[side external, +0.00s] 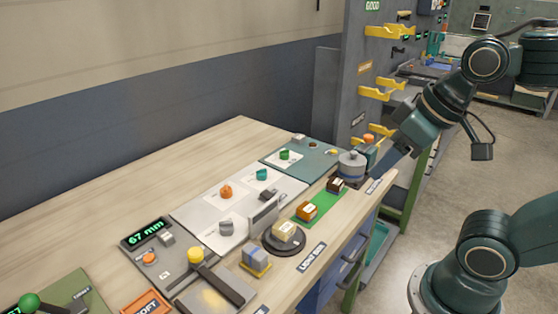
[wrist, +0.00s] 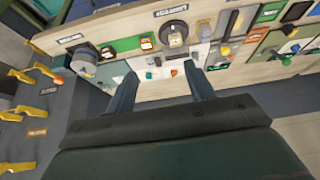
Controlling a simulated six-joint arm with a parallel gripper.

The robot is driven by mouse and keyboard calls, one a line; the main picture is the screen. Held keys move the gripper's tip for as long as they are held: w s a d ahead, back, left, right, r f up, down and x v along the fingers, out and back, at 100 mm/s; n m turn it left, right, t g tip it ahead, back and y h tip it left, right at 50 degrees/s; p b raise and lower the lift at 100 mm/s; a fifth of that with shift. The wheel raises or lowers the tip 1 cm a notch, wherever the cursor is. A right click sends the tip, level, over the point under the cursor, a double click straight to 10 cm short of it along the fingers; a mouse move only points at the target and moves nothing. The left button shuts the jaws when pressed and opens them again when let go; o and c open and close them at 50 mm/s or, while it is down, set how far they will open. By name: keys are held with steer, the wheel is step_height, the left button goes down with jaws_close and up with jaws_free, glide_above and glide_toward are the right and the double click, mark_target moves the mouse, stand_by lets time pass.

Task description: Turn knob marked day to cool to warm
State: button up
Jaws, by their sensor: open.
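A white panel (side external: 205,215) on the bench carries an orange knob (side external: 226,192), a teal knob (side external: 262,174) and a grey knob (side external: 226,228). The small markings are too small to read, so I cannot tell which knob is marked day. My gripper (side external: 378,172) is at the right end of the bench, away from the white panel. In the wrist view, my gripper (wrist: 160,70) is open and empty, with an orange knob (wrist: 149,75) and a teal knob (wrist: 174,73) showing beyond its fingers.
Wooden blocks stand on a green strip (side external: 322,207) and a dark round plate (side external: 284,240) near the front edge. A grey round object (side external: 351,165) stands near my gripper. A rack with yellow holders (side external: 388,31) rises behind. The bench's left rear (side external: 130,190) is clear.

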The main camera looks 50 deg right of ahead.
steer(key=w+d+r+n+g, duration=0.15)
steer(key=w+r, duration=0.35)
steer(key=w, duration=0.6)
steer(key=n+g, duration=0.4)
steer(key=n, duration=0.4)
glide_above(262, 173)
step_height(262, 173, down, 15)
steer(key=shift+w+d+f, duration=0.2)
step_height(262, 173, down, 14)
steer(key=shift+r, duration=0.1)
steer(key=shift+c, duration=0.4)
